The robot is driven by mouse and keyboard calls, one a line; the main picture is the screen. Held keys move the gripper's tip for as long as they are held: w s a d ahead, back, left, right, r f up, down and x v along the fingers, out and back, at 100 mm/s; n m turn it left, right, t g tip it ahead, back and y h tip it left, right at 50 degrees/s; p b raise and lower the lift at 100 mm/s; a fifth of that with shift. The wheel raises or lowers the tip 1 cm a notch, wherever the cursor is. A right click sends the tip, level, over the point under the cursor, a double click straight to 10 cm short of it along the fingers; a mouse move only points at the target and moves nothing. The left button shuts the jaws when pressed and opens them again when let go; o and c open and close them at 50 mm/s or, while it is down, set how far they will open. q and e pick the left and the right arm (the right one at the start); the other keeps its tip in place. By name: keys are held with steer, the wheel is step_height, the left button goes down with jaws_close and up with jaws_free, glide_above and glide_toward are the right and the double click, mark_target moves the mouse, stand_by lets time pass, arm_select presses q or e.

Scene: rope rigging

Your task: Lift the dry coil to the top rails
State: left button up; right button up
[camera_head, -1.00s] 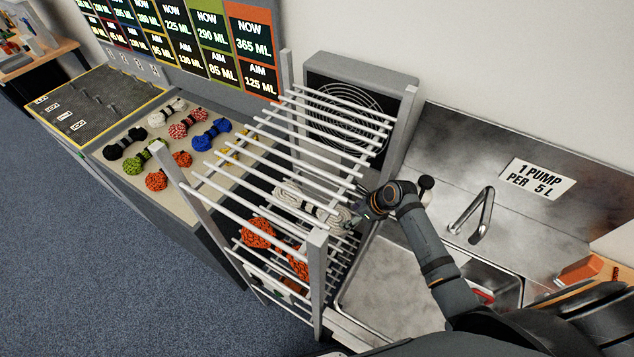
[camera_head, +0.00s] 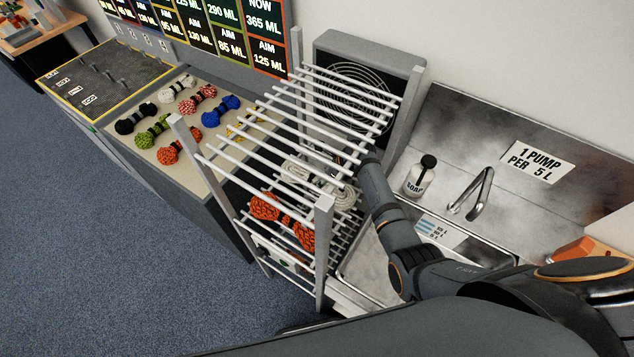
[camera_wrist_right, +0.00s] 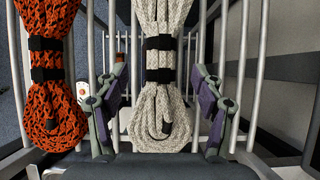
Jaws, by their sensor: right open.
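A white rope coil with black bands (camera_head: 296,169) lies on the lower rails of the drying rack, below the bare top rails (camera_head: 262,120). An orange coil (camera_head: 264,207) lies beside it on the same level. In the right wrist view, the white coil (camera_wrist_right: 160,112) runs between the two fingers of my right gripper (camera_wrist_right: 161,92), which is open with gaps on both sides. The orange coil (camera_wrist_right: 52,85) is left of the fingers. In the head view, my right arm reaches into the rack from the sink side and its gripper is mostly hidden. My left gripper is not in view.
Rack posts (camera_head: 324,250) and rails crowd the arm. A fan box (camera_head: 365,90) stands behind the rack. The sink with tap (camera_head: 480,195) and a soap bottle (camera_head: 420,177) is on the right. Several coloured coils lie on the bench (camera_head: 150,172) at left.

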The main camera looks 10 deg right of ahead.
steer(key=x, duration=0.4)
steer(key=shift+w+f+b, duration=0.15)
steer(key=shift+w+b, duration=0.05)
steer(key=shift+b, duration=0.15)
steer(key=shift+w+a+f, duration=0.1)
steer(key=shift+a+f, duration=0.1)
steer(key=shift+f, duration=0.1)
steer(key=c, duration=0.9)
jaws_close()
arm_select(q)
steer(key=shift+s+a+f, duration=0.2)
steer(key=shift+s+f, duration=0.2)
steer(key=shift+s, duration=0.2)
